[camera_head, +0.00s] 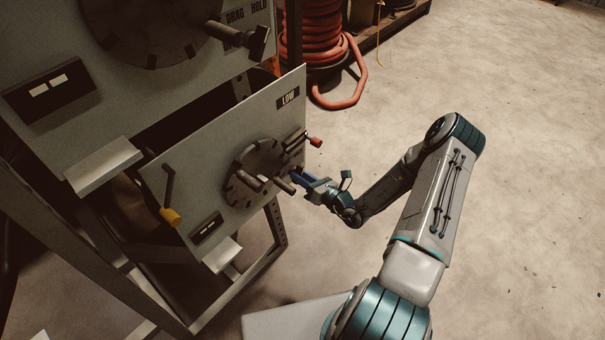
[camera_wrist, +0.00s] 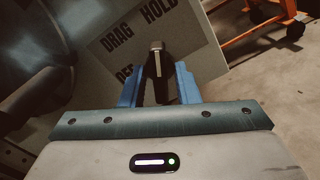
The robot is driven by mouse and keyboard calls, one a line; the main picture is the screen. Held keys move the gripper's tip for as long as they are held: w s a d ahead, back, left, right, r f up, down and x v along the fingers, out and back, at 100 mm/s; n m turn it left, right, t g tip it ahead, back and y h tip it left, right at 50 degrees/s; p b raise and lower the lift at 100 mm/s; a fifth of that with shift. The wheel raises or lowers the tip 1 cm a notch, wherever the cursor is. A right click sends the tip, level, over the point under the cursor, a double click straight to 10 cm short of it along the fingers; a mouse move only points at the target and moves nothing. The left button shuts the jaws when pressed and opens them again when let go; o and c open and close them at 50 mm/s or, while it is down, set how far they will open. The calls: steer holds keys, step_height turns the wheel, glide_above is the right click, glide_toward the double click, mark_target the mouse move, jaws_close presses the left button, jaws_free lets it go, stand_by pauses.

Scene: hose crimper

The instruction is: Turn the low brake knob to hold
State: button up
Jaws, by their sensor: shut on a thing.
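The low brake knob (camera_wrist: 158,68) is a dark bar with a pale stripe on its face. In the wrist view it stands between the two blue fingers of my gripper (camera_wrist: 158,90), which is shut on it. Its top end reaches up between the words DRAG and HOLD on the pale label plate (camera_wrist: 205,45); the word below DRAG is partly covered. In the head view my gripper (camera_head: 300,179) is at the right side of the panel marked LOW (camera_head: 215,145), and I cannot clearly make out the knob there.
A round wheel (camera_head: 255,168) with protruding handles is just left of my gripper. A red-tipped lever (camera_head: 315,142) is above it, and a yellow-tipped lever (camera_head: 170,216) is on the panel's left. The upper panel (camera_head: 50,60) has its own knob (camera_head: 255,42). Floor at right is clear.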

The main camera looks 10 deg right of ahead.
steer(key=shift+d+m, duration=0.15)
steer(key=shift+m, duration=0.15)
steer(key=o, duration=0.6)
steer(key=shift+d, duration=0.1)
steer(key=shift+s, duration=0.1)
steer(key=p+v, duration=0.1)
steer(key=v, duration=1.2)
steer(key=shift+s+d+p, duration=0.15)
steer(key=shift+s+p, duration=0.1)
steer(key=shift+p, duration=0.1)
